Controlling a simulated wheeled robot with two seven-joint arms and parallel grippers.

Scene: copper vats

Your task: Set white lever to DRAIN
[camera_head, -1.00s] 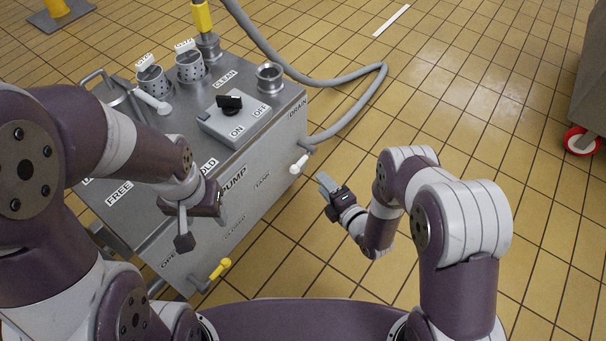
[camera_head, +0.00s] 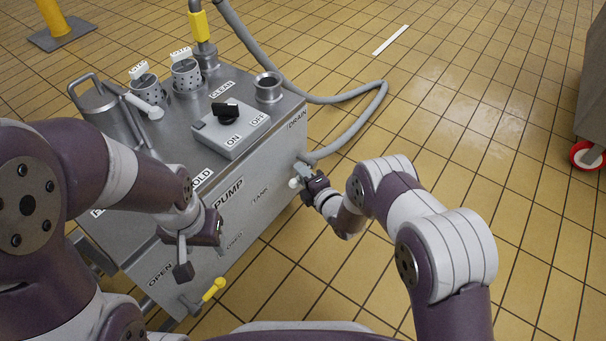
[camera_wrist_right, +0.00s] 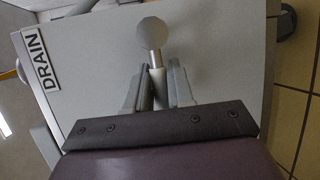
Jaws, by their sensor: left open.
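The white lever (camera_head: 294,183) sticks out of the front side of the grey steel vat cart, below the word DRAIN (camera_head: 297,120) and right of the word TANK (camera_head: 260,196). My right gripper (camera_head: 306,174) is at this lever. In the right wrist view the round knob of the white lever (camera_wrist_right: 152,34) stands beyond the fingertips, and its stem runs between the two fingers (camera_wrist_right: 158,80). Whether both fingers press on the stem cannot be told. The DRAIN label (camera_wrist_right: 38,60) is at upper left there. My left gripper (camera_head: 202,250) is open and empty before the cart's front.
A yellow lever (camera_head: 213,289) sits low on the cart front near OPEN and CLOSED. The cart top (camera_head: 190,130) carries a black ON/OFF switch (camera_head: 227,110) and perforated cups (camera_head: 186,75). A grey hose (camera_head: 350,95) loops behind.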

